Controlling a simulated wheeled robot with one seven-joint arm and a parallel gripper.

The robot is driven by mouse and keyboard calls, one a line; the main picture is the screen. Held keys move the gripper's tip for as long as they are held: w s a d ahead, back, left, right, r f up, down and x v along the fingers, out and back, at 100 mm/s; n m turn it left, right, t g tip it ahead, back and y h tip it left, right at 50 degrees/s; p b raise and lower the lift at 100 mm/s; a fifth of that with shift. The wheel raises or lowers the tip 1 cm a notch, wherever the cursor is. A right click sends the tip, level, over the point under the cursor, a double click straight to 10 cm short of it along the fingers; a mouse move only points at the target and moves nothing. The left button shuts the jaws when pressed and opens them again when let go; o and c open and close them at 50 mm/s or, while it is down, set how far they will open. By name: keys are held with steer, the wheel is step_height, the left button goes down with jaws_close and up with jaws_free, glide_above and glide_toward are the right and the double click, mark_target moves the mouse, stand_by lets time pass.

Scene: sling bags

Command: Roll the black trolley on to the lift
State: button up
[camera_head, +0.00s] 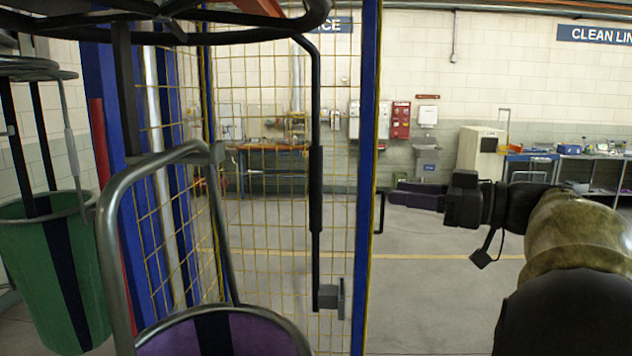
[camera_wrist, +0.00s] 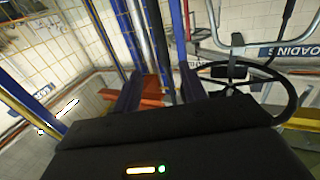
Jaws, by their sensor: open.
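A mesh enclosure with blue posts (camera_head: 366,150) and yellow wire panels (camera_head: 270,230) stands left of centre in the head view; it may be the lift. A black round frame (camera_head: 165,35) with a hanging black rod (camera_head: 316,190) is in front of it at the upper left. I cannot tell whether this is the black trolley. A black ring also shows at the right of the wrist view (camera_wrist: 290,92). My gripper (camera_head: 405,197) is right of the near blue post, pointing left. In the wrist view its fingers (camera_wrist: 158,88) are apart, with nothing held.
A green sling bag (camera_head: 50,265) and a purple bag (camera_head: 225,335) under a grey tube frame (camera_head: 104,225) crowd the left. A black handle (camera_head: 380,212) sits beside the blue post. Open grey floor (camera_head: 430,290) lies in the middle; benches (camera_head: 590,170) line the back wall.

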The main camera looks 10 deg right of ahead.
mark_target(321, 182)
steer(key=p+x, duration=0.3)
steer(key=x, duration=1.4)
steer(key=shift+d, duration=0.1)
jaws_close()
